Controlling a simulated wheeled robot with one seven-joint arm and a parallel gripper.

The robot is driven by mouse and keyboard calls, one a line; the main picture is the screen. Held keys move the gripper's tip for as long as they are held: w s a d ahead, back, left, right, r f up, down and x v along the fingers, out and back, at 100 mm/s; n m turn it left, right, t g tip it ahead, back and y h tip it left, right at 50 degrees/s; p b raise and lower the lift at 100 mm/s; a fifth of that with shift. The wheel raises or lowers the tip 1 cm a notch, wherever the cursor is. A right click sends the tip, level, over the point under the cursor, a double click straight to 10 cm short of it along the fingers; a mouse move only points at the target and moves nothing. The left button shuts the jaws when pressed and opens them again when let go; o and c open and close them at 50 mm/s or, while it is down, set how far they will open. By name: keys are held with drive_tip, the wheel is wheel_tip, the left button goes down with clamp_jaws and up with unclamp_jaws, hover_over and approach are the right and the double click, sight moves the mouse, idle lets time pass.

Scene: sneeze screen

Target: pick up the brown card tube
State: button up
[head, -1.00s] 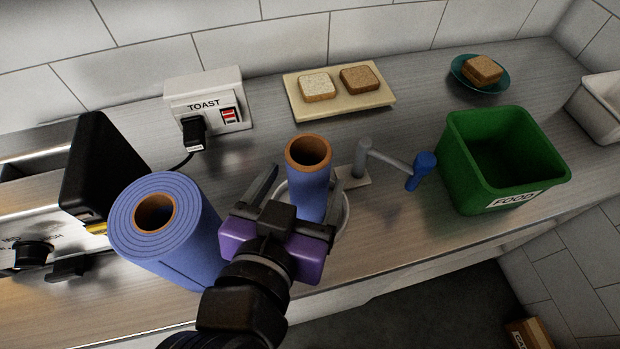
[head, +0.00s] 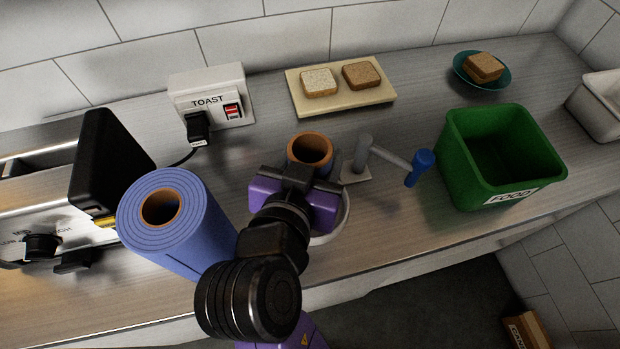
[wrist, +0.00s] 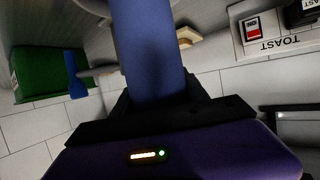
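A tube (head: 311,147) with a brown card rim and hollow brown inside stands upright in the middle of the counter. Its outside looks blue, and in the wrist view the blue wall (wrist: 150,50) rises between my fingers. My gripper (head: 312,172), purple with dark fingers, is right at the tube from the front, around its side. In the head view my gripper hides most of the tube's lower part and its left finger. The fingers look close to the tube's sides, but whether they press on it is unclear.
A thick blue roll (head: 185,235) with a brown core stands left of my gripper. A pale round base (head: 343,215) and a grey crank with a blue handle (head: 421,162) are close by. A green food bin (head: 480,190) stands right. A bread board (head: 345,97) lies behind.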

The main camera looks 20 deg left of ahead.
drive_tip(key=c, duration=0.5)
drive_tip(key=shift+c, duration=0.2)
drive_tip(key=shift+r, duration=0.15)
wheel_tip(320, 180, up, 20)
idle(0.5)
